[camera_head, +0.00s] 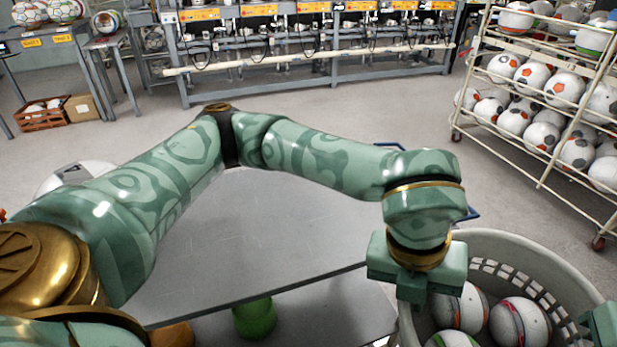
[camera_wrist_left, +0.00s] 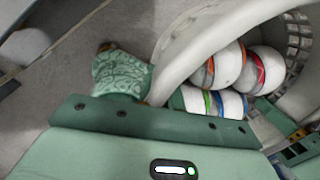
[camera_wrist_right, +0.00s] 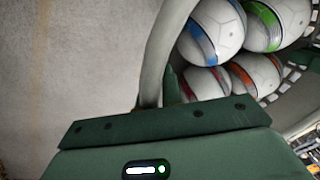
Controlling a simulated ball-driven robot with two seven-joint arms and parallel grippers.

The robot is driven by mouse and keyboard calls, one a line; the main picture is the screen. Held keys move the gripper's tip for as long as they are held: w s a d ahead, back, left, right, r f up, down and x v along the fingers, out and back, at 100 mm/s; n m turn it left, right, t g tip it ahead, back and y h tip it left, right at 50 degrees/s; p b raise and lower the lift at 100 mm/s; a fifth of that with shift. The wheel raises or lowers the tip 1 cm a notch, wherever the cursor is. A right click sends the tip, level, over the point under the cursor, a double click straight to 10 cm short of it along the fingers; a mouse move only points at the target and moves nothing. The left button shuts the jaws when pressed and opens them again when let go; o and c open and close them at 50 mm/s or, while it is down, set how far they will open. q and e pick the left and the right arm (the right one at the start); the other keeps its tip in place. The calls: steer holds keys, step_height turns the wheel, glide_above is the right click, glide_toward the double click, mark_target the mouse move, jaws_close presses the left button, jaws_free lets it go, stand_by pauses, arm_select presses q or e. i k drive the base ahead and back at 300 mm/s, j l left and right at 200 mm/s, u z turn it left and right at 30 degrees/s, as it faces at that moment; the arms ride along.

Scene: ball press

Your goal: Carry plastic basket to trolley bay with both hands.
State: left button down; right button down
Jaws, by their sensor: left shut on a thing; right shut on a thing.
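The grey plastic basket (camera_head: 480,243) is at the bottom right of the head view, with several patterned balls (camera_head: 520,322) inside. My left gripper (camera_head: 412,290) is shut on its left rim. In the left wrist view, the basket wall (camera_wrist_left: 178,62) runs up from the jaws, which are mostly hidden. My right gripper (camera_head: 603,322) shows only partly at the right edge of the head view. In the right wrist view it is shut on the rim (camera_wrist_right: 158,55), with balls (camera_wrist_right: 212,30) just inside. I cannot pick out a marked trolley bay.
A flat grey surface (camera_head: 260,225) lies under my left arm, with blue bars (camera_head: 390,146) beyond it. A wheeled rack of balls (camera_head: 540,185) stands at the right. A workbench (camera_head: 320,70) runs along the back. A crate (camera_head: 42,120) sits far left. Open floor (camera_head: 400,120) lies between.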

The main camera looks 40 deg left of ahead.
mark_target(315, 202)
steer(key=i+u, duration=0.6)
steer(key=u, duration=0.15)
steer(key=i+u, duration=0.4)
steer(key=k+u, duration=0.1)
steer(key=u, duration=0.4)
